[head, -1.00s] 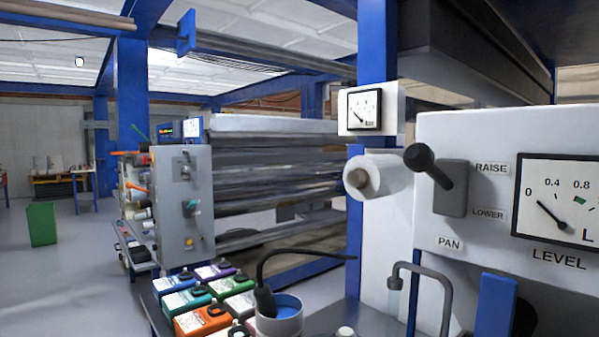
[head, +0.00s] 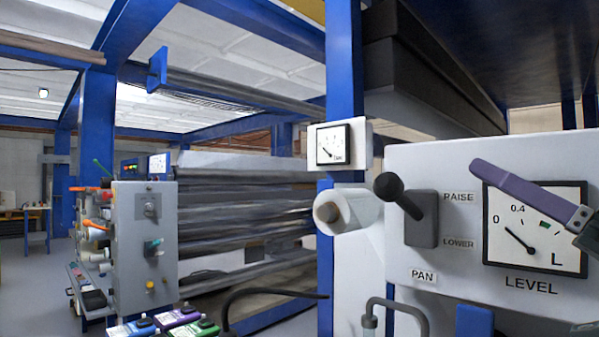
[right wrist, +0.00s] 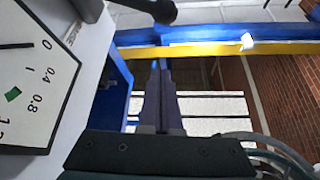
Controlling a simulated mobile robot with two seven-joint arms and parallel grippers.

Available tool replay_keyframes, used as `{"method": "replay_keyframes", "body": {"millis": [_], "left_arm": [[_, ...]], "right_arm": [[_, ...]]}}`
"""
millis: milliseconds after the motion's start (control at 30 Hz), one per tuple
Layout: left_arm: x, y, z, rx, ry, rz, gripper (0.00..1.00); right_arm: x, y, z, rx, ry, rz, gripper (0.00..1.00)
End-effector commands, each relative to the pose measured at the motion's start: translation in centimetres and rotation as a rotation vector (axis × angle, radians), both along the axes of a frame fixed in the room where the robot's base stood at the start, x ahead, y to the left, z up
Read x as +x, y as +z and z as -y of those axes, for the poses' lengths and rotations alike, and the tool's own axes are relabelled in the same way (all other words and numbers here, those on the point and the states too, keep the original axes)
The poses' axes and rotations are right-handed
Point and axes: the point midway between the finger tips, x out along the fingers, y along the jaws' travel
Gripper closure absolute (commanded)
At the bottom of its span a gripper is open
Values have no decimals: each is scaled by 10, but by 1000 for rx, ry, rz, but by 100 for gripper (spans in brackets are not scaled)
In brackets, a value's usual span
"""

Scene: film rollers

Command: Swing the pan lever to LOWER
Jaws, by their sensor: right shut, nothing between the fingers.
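The pan lever, with its black ball knob (head: 388,186), sticks out from a dark grey block (head: 421,218) on the white panel (head: 455,165). Its knob is tilted up, level with the RAISE label (head: 458,197) and above the LOWER label (head: 458,244). My right gripper (head: 477,167) comes in from the right in front of the level gauge, its purple fingers together and empty. Its tip is to the right of the knob and apart from it. In the right wrist view the closed fingertips (right wrist: 160,64) are below the black knob (right wrist: 162,12). My left gripper is not in view.
The level gauge (head: 510,235) is right of the lever, partly covered by my right gripper. A paper roll (head: 350,211) and small gauge (head: 333,147) are left of it. A bent pipe (head: 400,308) and several coloured boxes (head: 178,318) are below.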

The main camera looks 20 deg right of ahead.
Motion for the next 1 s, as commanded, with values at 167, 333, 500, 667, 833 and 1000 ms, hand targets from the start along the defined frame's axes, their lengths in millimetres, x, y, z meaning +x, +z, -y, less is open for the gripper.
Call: {"method": "replay_keyframes", "body": {"millis": [167,333,500,667,833,1000], "left_arm": [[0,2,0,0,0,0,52],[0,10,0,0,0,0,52],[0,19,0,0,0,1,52],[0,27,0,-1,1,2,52],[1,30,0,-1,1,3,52],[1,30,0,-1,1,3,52]], "right_arm": [[5,4,-2,0,0,2,100],[24,18,-7,-2,0,4,100],[50,34,-14,-1,-1,4,100],[74,48,-21,0,0,4,100],[86,34,-28,3,-3,-6,100],[88,16,-32,1,-2,-3,100]]}}
